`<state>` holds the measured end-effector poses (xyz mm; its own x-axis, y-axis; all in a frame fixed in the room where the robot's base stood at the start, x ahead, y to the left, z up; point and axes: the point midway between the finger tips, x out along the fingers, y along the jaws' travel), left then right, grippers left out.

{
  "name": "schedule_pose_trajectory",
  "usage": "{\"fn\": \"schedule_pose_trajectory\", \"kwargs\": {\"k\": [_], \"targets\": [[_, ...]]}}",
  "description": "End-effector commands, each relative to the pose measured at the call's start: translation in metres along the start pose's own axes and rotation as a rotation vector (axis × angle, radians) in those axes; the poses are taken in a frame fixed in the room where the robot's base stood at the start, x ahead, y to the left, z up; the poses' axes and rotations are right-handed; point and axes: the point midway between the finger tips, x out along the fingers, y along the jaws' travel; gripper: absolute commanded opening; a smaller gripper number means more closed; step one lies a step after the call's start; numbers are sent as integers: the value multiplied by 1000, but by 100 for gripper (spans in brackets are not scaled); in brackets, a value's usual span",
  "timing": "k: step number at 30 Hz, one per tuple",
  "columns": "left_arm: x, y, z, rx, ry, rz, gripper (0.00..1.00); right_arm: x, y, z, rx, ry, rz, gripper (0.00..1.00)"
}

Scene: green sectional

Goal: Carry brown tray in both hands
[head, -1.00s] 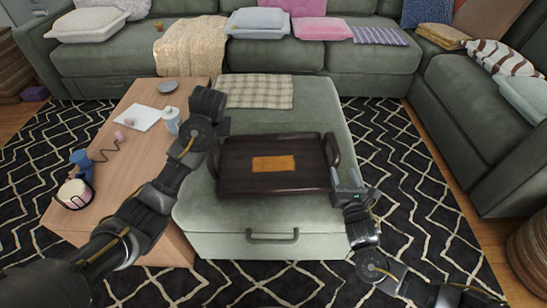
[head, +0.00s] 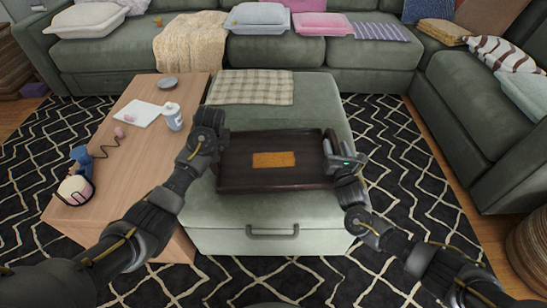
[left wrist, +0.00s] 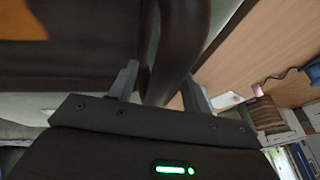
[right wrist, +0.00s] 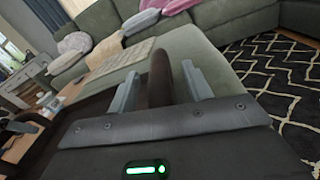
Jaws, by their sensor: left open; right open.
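The dark brown tray (head: 300,178) lies on the green ottoman, with an orange-brown patch (head: 273,159) in its middle. My left gripper (head: 212,135) is at the tray's left handle and partly hides it. In the left wrist view, the open fingers (left wrist: 160,88) stand on either side of the dark handle (left wrist: 180,40). My right gripper (head: 345,160) is at the tray's right handle (head: 329,145). In the right wrist view, the open fingers (right wrist: 160,90) stand on either side of the brown handle (right wrist: 160,75).
A checked cloth (head: 252,87) lies behind the tray. The green sectional (head: 330,62) runs along the back and right.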

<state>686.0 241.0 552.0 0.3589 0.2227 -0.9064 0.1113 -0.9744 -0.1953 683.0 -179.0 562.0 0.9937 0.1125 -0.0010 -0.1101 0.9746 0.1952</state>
Motion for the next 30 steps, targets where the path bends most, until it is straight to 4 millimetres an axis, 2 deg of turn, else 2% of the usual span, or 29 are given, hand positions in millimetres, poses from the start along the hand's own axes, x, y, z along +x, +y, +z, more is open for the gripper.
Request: {"fn": "schedule_pose_trajectory", "kwargs": {"k": [11,23,30], "targets": [[5,0,0,1,1,1,49,5,0,0,0,0,0,50],[4,0,0,1,1,1,0,5,0,0,0,0,1,0],[4,0,0,1,1,1,0,4,0,0,0,0,0,0]]}}
